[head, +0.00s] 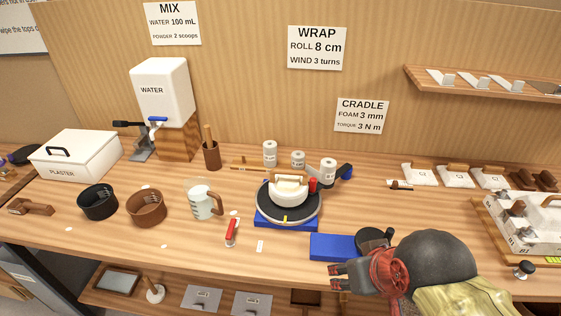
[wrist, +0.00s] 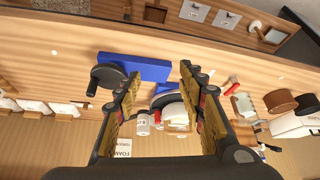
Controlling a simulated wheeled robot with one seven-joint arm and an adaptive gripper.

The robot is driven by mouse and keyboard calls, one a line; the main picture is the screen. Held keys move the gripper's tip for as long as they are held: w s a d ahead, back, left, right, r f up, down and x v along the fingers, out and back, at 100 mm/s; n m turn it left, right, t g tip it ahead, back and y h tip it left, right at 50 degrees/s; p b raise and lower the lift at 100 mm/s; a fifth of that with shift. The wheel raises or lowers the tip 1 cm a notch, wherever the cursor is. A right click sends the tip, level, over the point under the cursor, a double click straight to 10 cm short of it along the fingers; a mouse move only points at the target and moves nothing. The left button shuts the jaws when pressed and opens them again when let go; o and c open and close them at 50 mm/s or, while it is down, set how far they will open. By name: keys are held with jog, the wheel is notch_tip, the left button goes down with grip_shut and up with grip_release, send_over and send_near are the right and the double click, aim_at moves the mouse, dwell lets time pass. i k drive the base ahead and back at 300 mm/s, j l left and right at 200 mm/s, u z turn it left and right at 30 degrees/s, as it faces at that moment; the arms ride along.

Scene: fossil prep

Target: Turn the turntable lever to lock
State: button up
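The turntable (head: 268,214) is a dark round plate on a blue base, with a wrapped white piece on it and a yellow mark at its front rim. A small red-handled lever (head: 231,232) stands on the bench left of the turntable; it also shows in the wrist view (wrist: 231,83). I cannot tell its lock position. My gripper (head: 338,277) is at the bench's front edge, right of the lever and in front of the turntable. In the wrist view my gripper (wrist: 160,72) has its fingers wide apart and empty, partly hiding the turntable.
A blue block (head: 332,247) with a black round part lies just beyond my gripper. A glass jug (head: 200,200) and a brown bowl (head: 146,208) stand left of the lever. White rolls (head: 298,159) stand behind the turntable. The bench front near the lever is mostly clear.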

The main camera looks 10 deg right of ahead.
aim_at(229, 237)
jog(key=l+u, duration=0.15)
jog(key=l, duration=0.25)
jog(key=l+u, duration=0.2)
jog(key=l, duration=0.2)
jog(key=k+l+u, duration=0.15)
jog(key=l, duration=0.25)
jog(key=l+u, duration=0.15)
jog(key=l, duration=0.25)
jog(key=k+l+u, duration=0.2)
jog(key=l, duration=0.2)
jog(key=k+l+u, duration=0.15)
jog(key=l, duration=0.2)
